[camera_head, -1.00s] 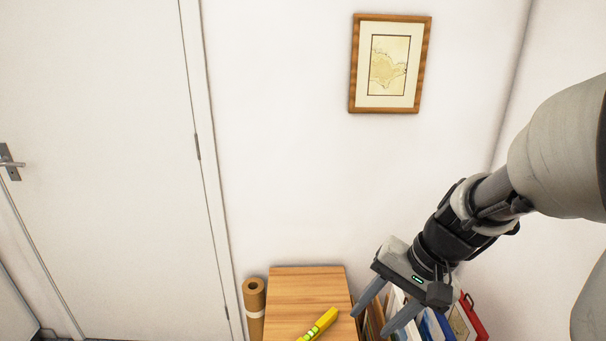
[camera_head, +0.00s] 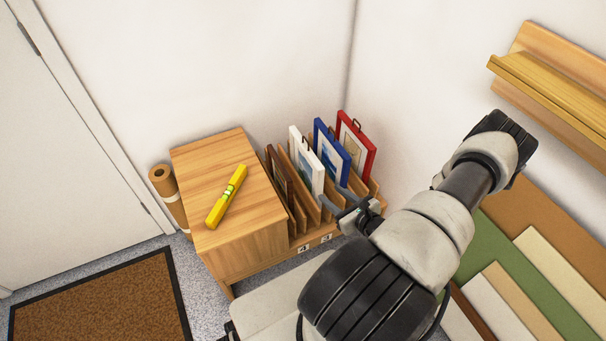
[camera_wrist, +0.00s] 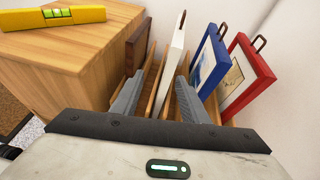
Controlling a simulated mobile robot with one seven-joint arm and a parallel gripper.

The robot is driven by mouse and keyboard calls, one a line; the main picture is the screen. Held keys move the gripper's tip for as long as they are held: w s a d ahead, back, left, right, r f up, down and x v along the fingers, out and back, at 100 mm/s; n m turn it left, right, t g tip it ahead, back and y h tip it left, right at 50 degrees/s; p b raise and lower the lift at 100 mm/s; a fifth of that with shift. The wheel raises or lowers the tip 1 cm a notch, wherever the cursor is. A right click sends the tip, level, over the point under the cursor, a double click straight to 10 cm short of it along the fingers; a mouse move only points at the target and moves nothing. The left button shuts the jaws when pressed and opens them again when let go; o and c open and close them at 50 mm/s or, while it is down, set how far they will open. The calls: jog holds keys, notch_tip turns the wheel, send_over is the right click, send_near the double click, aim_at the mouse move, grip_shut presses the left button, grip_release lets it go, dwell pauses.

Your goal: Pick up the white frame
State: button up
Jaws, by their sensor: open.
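The white frame (camera_head: 318,179) stands upright in a slot of the wooden rack, between a brown frame and a blue frame. In the wrist view the white frame (camera_wrist: 171,62) is seen nearly edge-on, its lower part lying between my two fingers in the picture. My gripper (camera_head: 333,199) is open at the front of the rack, close to the white frame's near edge. In the wrist view my gripper (camera_wrist: 160,77) has its fingers apart, with nothing clasped. I cannot tell whether the fingers reach either side of the frame.
The blue frame (camera_head: 331,152) and red frame (camera_head: 369,152) stand to its right, the brown frame (camera_head: 277,170) to its left. Wooden dividers separate the slots. A cabinet (camera_head: 205,165) with a yellow level (camera_head: 226,197) adjoins the rack (camera_head: 327,238). Walls close in behind.

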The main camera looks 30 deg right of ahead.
aim_at(320, 187)
jog(key=w+f+b, duration=0.1)
jog(key=w+f, duration=0.1)
jog(key=w, duration=0.1)
jog(key=w+d+f+m+h+b, duration=0.1)
jog(key=w+f, duration=0.1)
jog(key=f, duration=0.1)
jog(key=w+f+m+b, duration=0.1)
jog(key=w+f, duration=0.1)
jog(key=w, duration=0.1)
jog(key=shift+w+d+f+h, duration=0.15)
jog(key=shift+w+h, duration=0.15)
jog(key=b+x, duration=0.2)
jog(key=x, duration=0.4)
jog(key=shift+w+d, duration=0.2)
jog(key=shift+d, duration=0.05)
grip_shut()
jog(key=shift+r, duration=0.2)
